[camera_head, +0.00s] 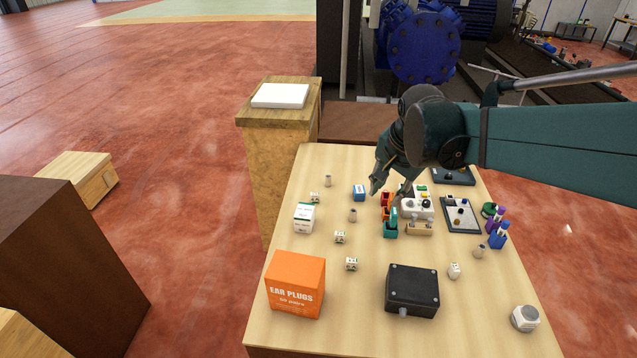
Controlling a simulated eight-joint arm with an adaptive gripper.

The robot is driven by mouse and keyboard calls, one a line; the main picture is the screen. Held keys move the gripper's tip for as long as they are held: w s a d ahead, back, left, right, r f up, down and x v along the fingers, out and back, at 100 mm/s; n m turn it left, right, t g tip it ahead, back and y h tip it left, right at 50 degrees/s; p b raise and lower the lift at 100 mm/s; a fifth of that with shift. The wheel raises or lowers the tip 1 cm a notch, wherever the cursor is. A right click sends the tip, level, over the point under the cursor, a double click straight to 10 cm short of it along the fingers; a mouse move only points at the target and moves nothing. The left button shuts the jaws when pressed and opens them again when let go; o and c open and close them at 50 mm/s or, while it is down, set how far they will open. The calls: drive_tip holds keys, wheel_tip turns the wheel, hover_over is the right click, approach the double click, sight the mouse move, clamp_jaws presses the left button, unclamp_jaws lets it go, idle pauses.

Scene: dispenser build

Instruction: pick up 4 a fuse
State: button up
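My gripper (386,191) points down over the middle of the table, near a red, orange and teal row of holders. Its two fingers look apart, with nothing visible between them. Its fingertips partly hide the things behind them.
A wooden stand (272,170) adjoins the left.

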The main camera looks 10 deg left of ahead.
drive_tip(key=w+a+f+m+g+p, duration=0.2)
drive_tip(key=w+a+m+p, duration=0.3)
drive_tip(key=w+a, duration=0.55)
drive_tip(key=m+g+p, duration=0.2)
drive_tip(key=m+p, duration=0.2)
drive_tip(key=p, duration=0.4)
hover_over(315, 194)
drive_tip(key=shift+h, duration=0.3)
drive_tip(key=f, duration=0.6)
drive_tip(key=d+f, duration=0.1)
drive_tip(key=f, duration=0.3)
drive_tip(key=shift+w+a+f, duration=0.2)
drive_tip(key=shift+a+f, duration=0.35)
drive_tip(key=shift+f, duration=0.15)
drive_tip(key=shift+f, duration=0.1)
drive_tip(key=shift+f+p, duration=0.35)
drive_tip(key=shift+f, duration=0.85)
drive_tip(key=shift+f, duration=0.15)
drive_tip(key=shift+s+f+p, duration=0.1)
drive_tip(key=shift+f+p, duration=0.65)
drive_tip(key=shift+f, duration=1.7)
